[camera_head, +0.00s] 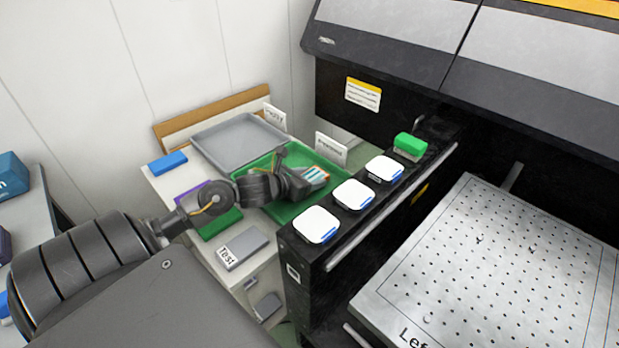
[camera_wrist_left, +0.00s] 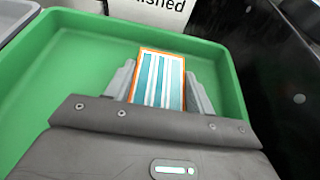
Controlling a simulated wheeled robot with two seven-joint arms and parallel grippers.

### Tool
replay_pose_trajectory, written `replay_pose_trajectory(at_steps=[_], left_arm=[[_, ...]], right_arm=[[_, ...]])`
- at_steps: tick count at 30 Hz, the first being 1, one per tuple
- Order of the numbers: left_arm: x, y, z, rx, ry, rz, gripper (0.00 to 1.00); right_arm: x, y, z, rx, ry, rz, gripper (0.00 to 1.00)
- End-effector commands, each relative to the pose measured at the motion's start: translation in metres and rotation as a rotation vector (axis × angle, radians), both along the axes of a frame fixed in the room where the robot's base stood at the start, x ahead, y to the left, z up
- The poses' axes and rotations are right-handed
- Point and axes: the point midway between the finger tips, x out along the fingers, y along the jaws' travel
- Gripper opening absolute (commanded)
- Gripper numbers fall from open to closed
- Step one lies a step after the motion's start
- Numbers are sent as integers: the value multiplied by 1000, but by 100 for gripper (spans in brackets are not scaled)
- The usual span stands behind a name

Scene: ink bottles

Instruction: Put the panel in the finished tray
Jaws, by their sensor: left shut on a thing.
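The panel (camera_head: 317,174) is a small flat piece with an orange edge and teal and white stripes; it also shows in the left wrist view (camera_wrist_left: 158,78). My left gripper (camera_head: 306,183) is shut on it, with a grey finger on each side in the left wrist view (camera_wrist_left: 160,88). The finished tray is green (camera_head: 262,167), with raised walls, and also shows in the left wrist view (camera_wrist_left: 80,62). The panel is over the tray's inside, toward its right part. I cannot tell whether it touches the tray floor. My right gripper is not in view.
A "finished" sign (camera_head: 331,150) stands behind the green tray. A grey tray (camera_head: 240,140) lies beside it. The black machine ledge with white-topped bottles (camera_head: 316,225) and a green-topped one (camera_head: 410,143) stands close on the right. A "Test" block (camera_head: 242,247) is in front.

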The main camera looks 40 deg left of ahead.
Motion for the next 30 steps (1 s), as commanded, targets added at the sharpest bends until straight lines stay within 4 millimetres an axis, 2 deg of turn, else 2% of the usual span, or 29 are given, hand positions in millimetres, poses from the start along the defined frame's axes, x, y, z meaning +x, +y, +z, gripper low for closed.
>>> replay_pose_trajectory(at_steps=[2, 3, 7, 18, 19, 23, 30], left_arm=[[0, 0, -2, 0, -1, 0, 28], [0, 0, -1, 0, 0, 0, 59], [0, 0, -1, 0, 0, 0, 76], [0, 0, 4, 0, 0, 0, 76], [0, 0, 5, 0, 0, 0, 76], [-21, 2, 9, 4, 3, -1, 76], [-65, 5, 27, 2, 4, -2, 76]], right_arm=[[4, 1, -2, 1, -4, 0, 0], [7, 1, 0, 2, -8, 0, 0], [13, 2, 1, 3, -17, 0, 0], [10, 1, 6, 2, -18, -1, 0], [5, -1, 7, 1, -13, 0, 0], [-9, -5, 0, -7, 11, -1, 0], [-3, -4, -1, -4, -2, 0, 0]])
